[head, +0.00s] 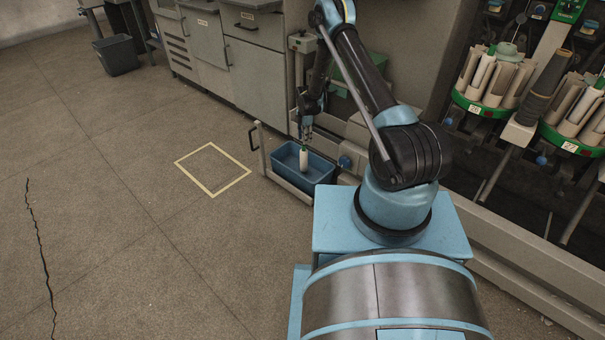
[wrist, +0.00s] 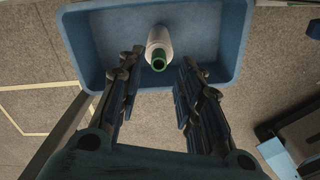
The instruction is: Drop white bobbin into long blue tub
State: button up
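The white bobbin (head: 304,163), with a green top, is upright within the outline of the long blue tub (head: 322,178). In the wrist view the bobbin (wrist: 159,42) shows its green end toward me, over the tub's floor near the middle of the tub (wrist: 85,45). I cannot tell whether its base touches the floor. My gripper (head: 307,135) points down just above the bobbin. In the wrist view the gripper's fingers (wrist: 160,62) are spread, with a visible gap on each side of the bobbin; it is open.
The tub sits in a low cart with a black handle (head: 252,138), beside the winding machine (head: 500,185). A yellow floor outline (head: 213,170) lies to the left with clear floor around it. Grey cabinets (head: 257,75) stand behind.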

dwell(0.3)
notch_tip(320, 180, up, 12)
dwell(0.7)
jog(key=shift+w, duration=0.1)
